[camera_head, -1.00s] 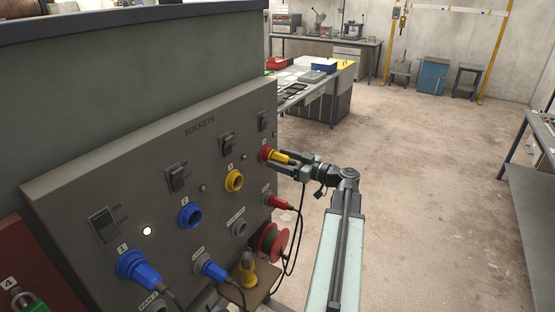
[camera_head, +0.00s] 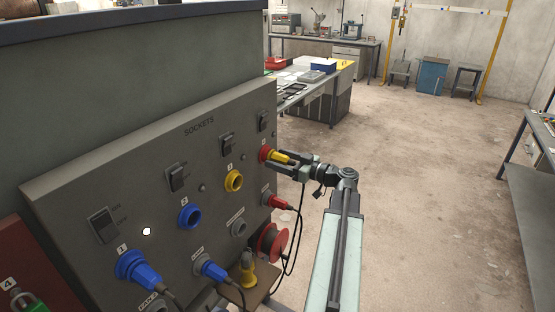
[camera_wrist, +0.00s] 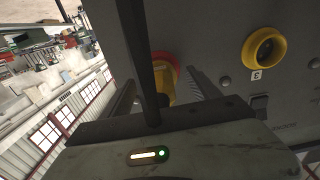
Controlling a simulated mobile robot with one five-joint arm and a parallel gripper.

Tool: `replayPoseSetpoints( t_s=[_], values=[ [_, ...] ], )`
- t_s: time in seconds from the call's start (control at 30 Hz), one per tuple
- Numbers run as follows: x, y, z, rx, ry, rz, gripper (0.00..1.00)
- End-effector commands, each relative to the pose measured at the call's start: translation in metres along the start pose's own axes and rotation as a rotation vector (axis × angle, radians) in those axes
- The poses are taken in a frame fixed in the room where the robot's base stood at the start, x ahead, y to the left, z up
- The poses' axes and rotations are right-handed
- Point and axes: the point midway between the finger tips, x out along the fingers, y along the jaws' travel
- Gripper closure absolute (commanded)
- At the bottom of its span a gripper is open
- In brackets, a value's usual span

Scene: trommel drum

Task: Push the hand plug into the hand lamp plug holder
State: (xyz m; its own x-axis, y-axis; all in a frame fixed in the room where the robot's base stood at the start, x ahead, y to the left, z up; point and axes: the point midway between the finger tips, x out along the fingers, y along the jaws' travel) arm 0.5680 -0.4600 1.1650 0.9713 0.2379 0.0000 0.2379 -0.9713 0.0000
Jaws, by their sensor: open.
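A yellow plug (camera_head: 279,157) sits in the red-ringed socket (camera_head: 264,155) at the right end of the panel's socket row. My gripper (camera_head: 291,160) is open, with its fingers around or beside the plug; contact cannot be told. In the wrist view the yellow plug (camera_wrist: 163,88) shows between the dark fingers, partly hidden, with the red ring (camera_wrist: 172,62) behind it.
The sockets panel (camera_head: 130,195) also has an empty yellow socket (camera_head: 234,181), an empty blue socket (camera_head: 189,216) and blue plugs at lower left. A red plug (camera_head: 277,202) with a black cable sits below my gripper. A red reel (camera_head: 272,242) stands lower.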

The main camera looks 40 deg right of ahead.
Motion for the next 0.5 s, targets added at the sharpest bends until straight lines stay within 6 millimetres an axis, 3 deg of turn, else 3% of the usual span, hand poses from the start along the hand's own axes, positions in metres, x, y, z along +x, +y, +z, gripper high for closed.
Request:
replayPoseSetpoints(
  t_s=[0.07, 0.3, 0.33, 0.5],
  values=[
    [0.0002, -0.0001, 0.0, 0.0, 0.0, 0.0, 0.29],
    [0.0004, -0.0003, 0.0, 0.0, 0.0, -0.001, 0.96],
    [0.0004, -0.0003, 0.0, 0.0, 0.0, -0.001, 1.0],
    [-0.0008, -0.0004, -0.0002, 0.0, 0.001, -0.001, 1.0]
  ],
)
